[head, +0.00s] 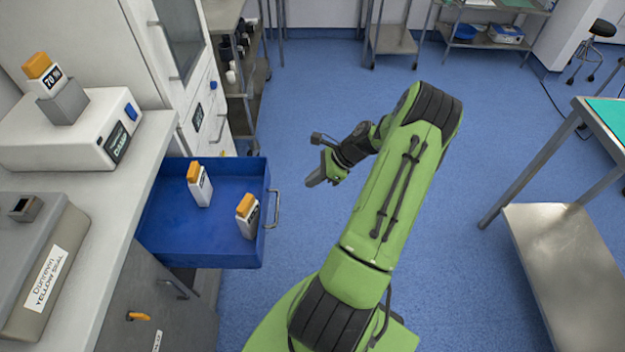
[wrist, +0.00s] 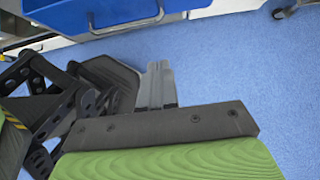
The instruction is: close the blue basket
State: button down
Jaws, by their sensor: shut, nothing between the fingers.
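The blue basket (head: 170,222) is a drawer pulled out from the counter at the left in the head view. Its metal handle (head: 273,208) is on its right-hand front face. Two white bottles with orange caps, one (head: 200,188) further back and one (head: 247,218) near the front, stand inside it. My gripper (head: 316,180) is shut and empty, in the air to the right of the handle and apart from it. In the wrist view the gripper fingers (wrist: 160,84) are together, and part of the blue basket (wrist: 90,14) shows at the top left.
The counter (head: 110,225) on the left carries a white device (head: 75,140) and a grey box (head: 40,265). A metal table (head: 560,260) stands at the right. A metal cart (head: 245,75) stands behind the basket. Blue floor is clear around my arm.

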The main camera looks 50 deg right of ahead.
aim_at(201, 185)
jog(key=w+a+f+b, duration=0.2)
jog(key=w+a+f, duration=0.2)
jog(key=w, duration=0.1)
jog(key=shift+w+a+f, duration=0.2)
jog(key=shift+w+f, duration=0.1)
jog(key=shift+f, duration=0.05)
jog(key=w+a+p, duration=0.1)
jog(key=w+a, duration=0.4)
jog(key=w, duration=0.1)
jog(key=w+a+p, duration=0.1)
jog(key=w+a, duration=0.4)
jog(key=w, duration=0.2)
jog(key=w+a+p, duration=0.1)
jog(key=w+a, duration=0.5)
jog(key=w, duration=0.1)
jog(key=shift+w+p, duration=0.25)
jog(key=shift+p, duration=0.05)
jog(key=shift+w+a, duration=0.15)
jog(key=shift+w, duration=0.1)
jog(key=shift+a+r, duration=0.1)
